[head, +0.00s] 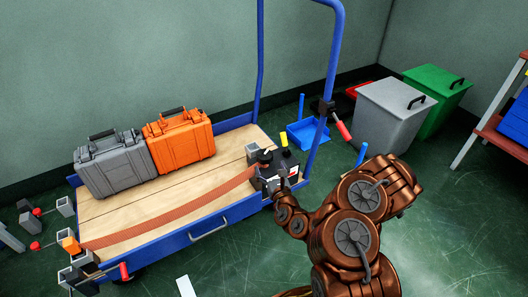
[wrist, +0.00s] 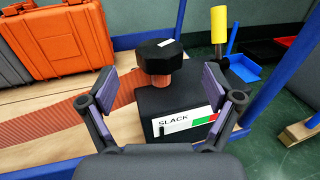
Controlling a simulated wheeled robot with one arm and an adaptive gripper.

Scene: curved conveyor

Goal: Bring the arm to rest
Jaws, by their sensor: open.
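My gripper (wrist: 164,112) is open in the wrist view, its two purple-padded fingers apart on either side of a dark box (wrist: 178,105) labelled SLACK. A black knob (wrist: 160,56) on a short orange post tops the box, just beyond the fingertips. Nothing is held between the fingers. In the head view my bronze arm reaches from the lower right to the dark box (head: 276,172) at the cart's right end. My gripper's fingers are small and partly hidden there.
An orange strap (head: 180,213) crosses the blue-framed cart (head: 207,231). A grey case (head: 112,164) and an orange case (head: 180,141) stand on its deck. A blue upright handle (head: 332,80), grey bin (head: 390,117) and green bin (head: 433,97) stand near my arm. Open floor lies in front.

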